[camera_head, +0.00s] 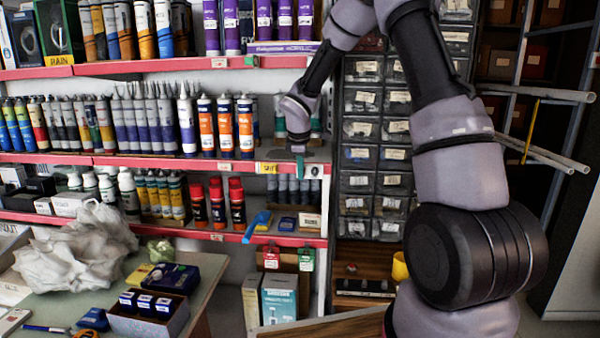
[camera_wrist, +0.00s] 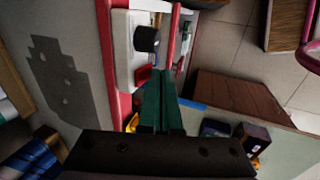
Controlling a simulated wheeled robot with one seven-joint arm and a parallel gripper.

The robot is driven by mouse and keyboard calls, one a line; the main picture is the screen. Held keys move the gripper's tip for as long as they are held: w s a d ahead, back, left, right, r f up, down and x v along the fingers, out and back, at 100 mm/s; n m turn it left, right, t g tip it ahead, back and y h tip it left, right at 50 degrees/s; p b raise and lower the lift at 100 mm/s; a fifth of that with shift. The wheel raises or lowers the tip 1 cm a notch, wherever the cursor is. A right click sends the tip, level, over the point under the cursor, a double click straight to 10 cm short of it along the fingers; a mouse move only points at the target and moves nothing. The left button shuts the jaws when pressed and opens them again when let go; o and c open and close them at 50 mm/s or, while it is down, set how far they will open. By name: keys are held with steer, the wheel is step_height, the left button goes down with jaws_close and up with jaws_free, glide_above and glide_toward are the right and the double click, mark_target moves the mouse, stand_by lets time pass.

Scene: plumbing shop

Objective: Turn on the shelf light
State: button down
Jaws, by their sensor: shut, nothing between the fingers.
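A white plate with a round black knob (camera_wrist: 147,38) sits on the red-edged shelf front in the wrist view, and looks like the light's switch. A small white piece (camera_head: 315,171) at the right end of the middle shelf edge in the head view may be the same plate. My gripper (camera_wrist: 163,76) is shut and empty, its green fingers together. Its tips appear just below and right of the knob; I cannot tell whether they touch anything. In the head view my gripper (camera_head: 299,165) is small and dark at that shelf end. No lamp is clearly visible.
Red-edged shelves (camera_head: 120,162) carry many tubes and cans on the left. A drawer cabinet (camera_head: 374,150) stands right of the shelf end.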

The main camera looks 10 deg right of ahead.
steer(key=shift+w+d+f, duration=0.1)
steer(key=shift+w, duration=0.15)
stand_by(0.3)
steer(key=shift+r, duration=0.8)
